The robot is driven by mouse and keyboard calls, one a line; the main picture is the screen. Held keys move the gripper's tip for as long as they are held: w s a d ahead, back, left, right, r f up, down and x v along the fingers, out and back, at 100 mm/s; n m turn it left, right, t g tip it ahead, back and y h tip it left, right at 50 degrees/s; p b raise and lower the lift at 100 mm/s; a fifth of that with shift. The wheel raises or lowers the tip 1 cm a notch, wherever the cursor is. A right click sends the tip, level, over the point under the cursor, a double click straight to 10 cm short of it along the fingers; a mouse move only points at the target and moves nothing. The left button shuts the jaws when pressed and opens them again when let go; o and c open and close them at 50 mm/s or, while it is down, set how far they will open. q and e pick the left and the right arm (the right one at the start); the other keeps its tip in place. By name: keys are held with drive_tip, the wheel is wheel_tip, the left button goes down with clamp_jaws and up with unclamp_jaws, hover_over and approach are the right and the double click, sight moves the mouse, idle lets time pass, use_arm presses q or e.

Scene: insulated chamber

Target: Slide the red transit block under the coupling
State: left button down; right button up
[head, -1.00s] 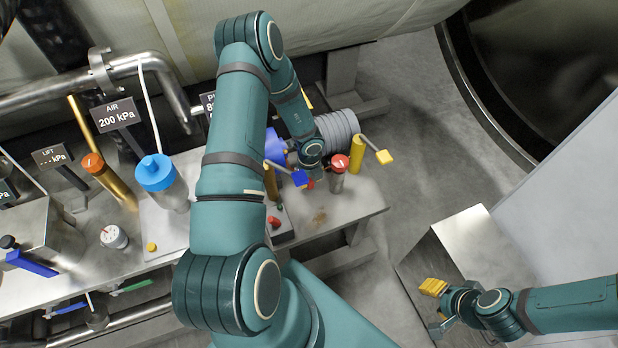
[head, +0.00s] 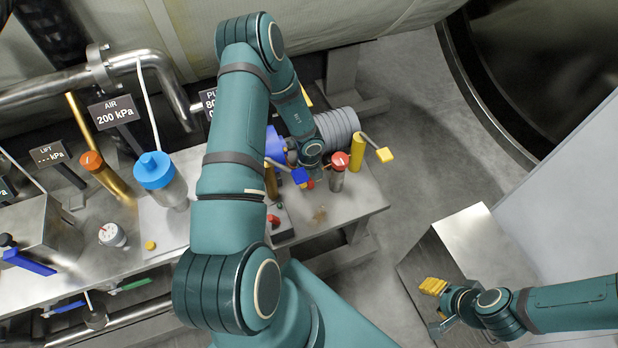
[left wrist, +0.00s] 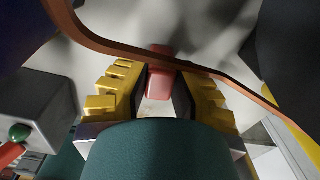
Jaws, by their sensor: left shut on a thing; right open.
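The red transit block (left wrist: 160,58) lies between the yellow fingers of my left gripper (left wrist: 160,76) in the left wrist view. The gripper is shut on it, near the fingertips. In the head view my left gripper (head: 313,172) points down over the right end of the bench, mostly hidden by its own wrist. Only a speck of red shows beside it. The coupling appears to be the blue fitting (head: 274,145) at the end of the grey ribbed hose (head: 337,132); my arm partly covers it. My right gripper (head: 436,307) is open and empty at lower right.
A red-capped post (head: 339,168) and a yellow post with a lever (head: 358,152) stand close right of my left gripper. A brown hose or strap (left wrist: 110,48) crosses the left wrist view. A metal box (head: 470,243) stands near my right gripper. The bench's front right corner is mostly clear.

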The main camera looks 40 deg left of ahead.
use_arm(q)
drive_tip(key=c, duration=0.9)
unclamp_jaws()
drive_tip(key=shift+o, duration=0.2)
wheel_tip(320, 180, up, 12)
